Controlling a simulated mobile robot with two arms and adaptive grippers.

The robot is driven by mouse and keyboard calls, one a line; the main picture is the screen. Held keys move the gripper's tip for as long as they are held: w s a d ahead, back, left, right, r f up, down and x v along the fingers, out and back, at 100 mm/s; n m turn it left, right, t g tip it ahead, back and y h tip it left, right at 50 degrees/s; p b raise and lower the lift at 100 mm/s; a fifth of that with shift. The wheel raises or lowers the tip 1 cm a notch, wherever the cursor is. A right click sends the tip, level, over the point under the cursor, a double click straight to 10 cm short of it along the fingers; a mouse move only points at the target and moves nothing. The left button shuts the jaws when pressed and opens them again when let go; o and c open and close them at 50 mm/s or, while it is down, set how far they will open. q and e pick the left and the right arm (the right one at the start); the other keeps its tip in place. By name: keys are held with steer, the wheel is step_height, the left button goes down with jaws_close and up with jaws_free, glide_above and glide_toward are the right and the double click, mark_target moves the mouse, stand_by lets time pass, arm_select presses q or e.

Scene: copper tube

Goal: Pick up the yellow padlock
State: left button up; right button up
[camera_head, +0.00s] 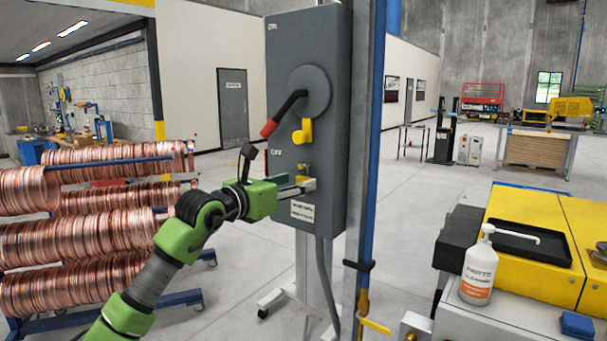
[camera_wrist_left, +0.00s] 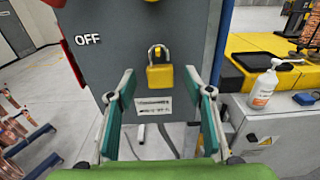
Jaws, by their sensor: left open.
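The yellow padlock (camera_wrist_left: 160,76) hangs by its shackle on the front of a grey switch box (camera_head: 282,130), near the "OFF" label. In the head view the padlock (camera_head: 304,171) is partly hidden behind my left gripper (camera_head: 304,187). My left gripper is open. In the left wrist view its two teal-padded fingers (camera_wrist_left: 167,92) stand to the left and right of the padlock's lower part, with nothing between them touching it that I can see. My right gripper is not in view.
A red-tipped lever (camera_head: 282,115) and a yellow tab (camera_head: 303,132) are above the padlock. Racks of copper tube coils (camera_head: 85,228) stand at left. A blue-edged post (camera_head: 368,150) stands right of the box. A pump bottle (camera_head: 478,272) is on the right-hand bench.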

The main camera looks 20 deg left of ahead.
arm_select(q)
steer(key=shift+x, duration=0.9)
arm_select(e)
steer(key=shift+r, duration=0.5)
arm_select(q)
steer(key=shift+c, duration=0.3)
steer(key=c, duration=1.2)
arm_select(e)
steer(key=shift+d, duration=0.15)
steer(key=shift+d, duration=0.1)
arm_select(q)
steer(key=shift+r+b, duration=0.45)
steer(key=shift+r, duration=0.2)
steer(key=b+v, duration=0.2)
steer(key=v, duration=0.4)
steer(key=b+v, duration=0.3)
steer(key=v, duration=0.3)
steer(key=f+b+v, duration=0.1)
steer(key=b+v, duration=0.2)
steer(key=v, duration=0.3)
steer(key=shift+s+r, duration=0.1)
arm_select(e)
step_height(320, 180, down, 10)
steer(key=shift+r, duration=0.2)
